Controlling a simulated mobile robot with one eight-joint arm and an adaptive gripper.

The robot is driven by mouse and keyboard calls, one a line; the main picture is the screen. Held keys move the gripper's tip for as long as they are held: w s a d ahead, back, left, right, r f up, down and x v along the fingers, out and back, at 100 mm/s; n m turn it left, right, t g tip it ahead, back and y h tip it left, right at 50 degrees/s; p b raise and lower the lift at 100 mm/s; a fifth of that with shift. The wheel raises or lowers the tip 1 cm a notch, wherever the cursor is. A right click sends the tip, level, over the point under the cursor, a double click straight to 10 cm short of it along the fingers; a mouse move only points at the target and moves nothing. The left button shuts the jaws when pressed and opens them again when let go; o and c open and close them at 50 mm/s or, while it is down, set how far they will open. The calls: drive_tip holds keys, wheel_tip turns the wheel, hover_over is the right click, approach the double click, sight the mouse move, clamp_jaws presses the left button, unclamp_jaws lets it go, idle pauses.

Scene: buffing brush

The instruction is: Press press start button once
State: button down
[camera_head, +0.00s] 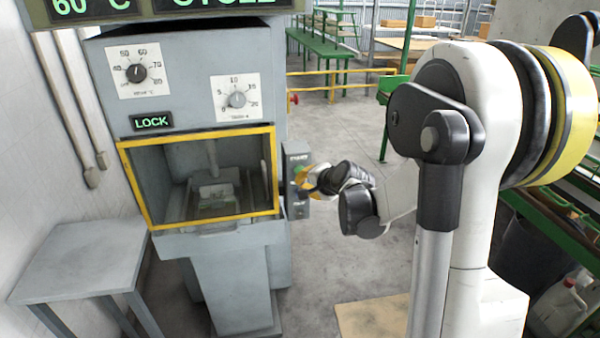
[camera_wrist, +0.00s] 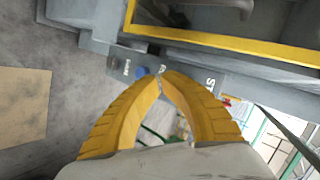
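The grey control box (camera_head: 297,190) is on the right side of the grey machine (camera_head: 185,75). It also shows in the wrist view (camera_wrist: 120,58), with a blue round button (camera_wrist: 140,71) and partly covered lettering. My gripper (camera_head: 304,178) is at the front of the box. In the wrist view its yellow fingertips (camera_wrist: 161,76) come together over the panel, with nothing held between them. I cannot tell whether they touch it.
The yellow-framed window (camera_head: 201,226) is left of the box, with a green-lit LOCK sign (camera_head: 152,122) above it. Two dials sit higher on the machine. A grey side table (camera_head: 75,262) stands at the left. Yellow rails (camera_head: 332,78) and green benches are behind. Open floor lies beyond the machine.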

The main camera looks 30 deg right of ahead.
drive_tip(key=s, duration=0.1)
drive_tip(key=s+a, duration=0.1)
drive_tip(key=s, duration=0.1)
drive_tip(key=shift+s, duration=0.25)
idle(0.6)
drive_tip(key=s+a+r+n+g+b, duration=0.2)
drive_tip(key=s+a+n+g+b, duration=0.15)
drive_tip(key=s+a+n, duration=0.95)
drive_tip(key=s+a+f, duration=0.1)
drive_tip(key=s+a, duration=0.1)
drive_tip(key=s, duration=0.4)
drive_tip(key=s+a+f+n+b, duration=0.1)
drive_tip(key=s+a, duration=0.1)
drive_tip(key=s, duration=0.4)
drive_tip(key=shift+s+a+f+n+g, duration=0.15)
drive_tip(key=shift+a+n+g, duration=0.1)
drive_tip(key=shift+n+g, duration=0.1)
